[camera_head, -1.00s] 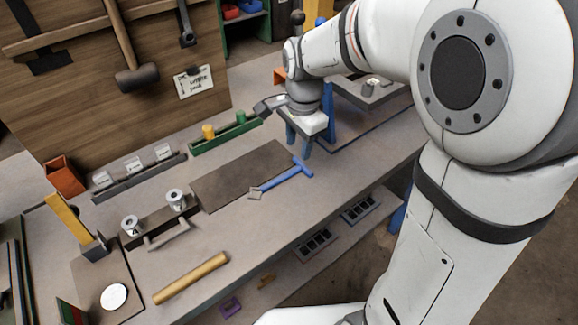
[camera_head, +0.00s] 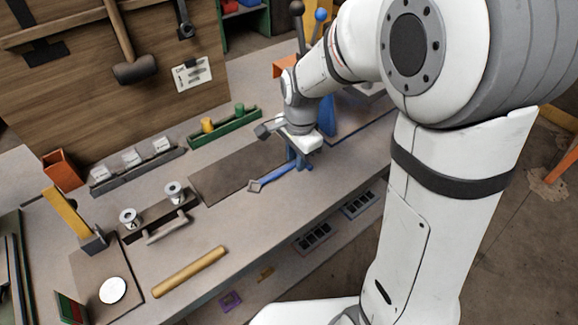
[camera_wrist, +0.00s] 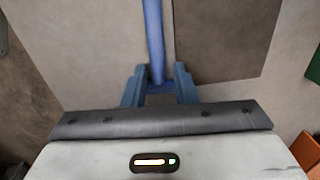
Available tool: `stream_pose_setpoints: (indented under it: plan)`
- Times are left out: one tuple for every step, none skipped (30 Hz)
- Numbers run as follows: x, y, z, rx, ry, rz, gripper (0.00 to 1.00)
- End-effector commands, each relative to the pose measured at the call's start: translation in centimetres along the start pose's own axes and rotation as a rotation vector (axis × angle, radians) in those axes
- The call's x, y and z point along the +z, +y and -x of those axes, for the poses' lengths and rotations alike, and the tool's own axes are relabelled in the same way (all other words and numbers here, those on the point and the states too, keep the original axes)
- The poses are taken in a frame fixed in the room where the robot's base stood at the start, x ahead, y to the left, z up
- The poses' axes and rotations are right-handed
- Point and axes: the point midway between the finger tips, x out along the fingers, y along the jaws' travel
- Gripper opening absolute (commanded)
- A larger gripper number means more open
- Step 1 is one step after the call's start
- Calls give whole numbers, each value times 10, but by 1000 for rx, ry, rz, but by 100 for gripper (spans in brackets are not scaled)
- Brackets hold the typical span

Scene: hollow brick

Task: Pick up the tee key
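In the wrist view, the blue shaft (camera_wrist: 154,40) runs from the top edge down to between the two blue fingers of my gripper (camera_wrist: 158,84). The fingers stand apart on either side of the shaft with a gap still visible. Whether they touch the bench cannot be told.
The dark mat (camera_head: 233,172) lies flat beside the key. A green rack (camera_head: 225,128) with pegs stands behind it.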

Motion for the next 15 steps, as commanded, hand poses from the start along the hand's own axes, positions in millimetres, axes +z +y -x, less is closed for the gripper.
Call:
stream_pose_setpoints:
  plan:
    - [0, 0, 0, 0, 0, 0, 21]
    - [0, 0, 0, 0, 0, 0, 19]
    - [0, 0, 0, 0, 0, 0, 16]
    - [0, 0, 0, 0, 0, 0, 13]
    - [0, 0, 0, 0, 0, 0, 11]
    - [0, 0, 0, 0, 0, 0, 8]
    - [0, 0, 0, 0, 0, 0, 5]
    - [0, 0, 0, 0, 0, -1, 3]
    - [0, 0, 0, 0, 0, -1, 0]
    - [0, 0, 0, 0, 0, -1, 0]
    - [0, 0, 0, 0, 0, -1, 0]
    - [0, 0, 0, 0, 0, -1, 0]
    - [0, 0, 0, 0, 0, -1, 0]
    - [0, 0, 0, 0, 0, -1, 0]
    - [0, 0, 0, 0, 0, -1, 0]
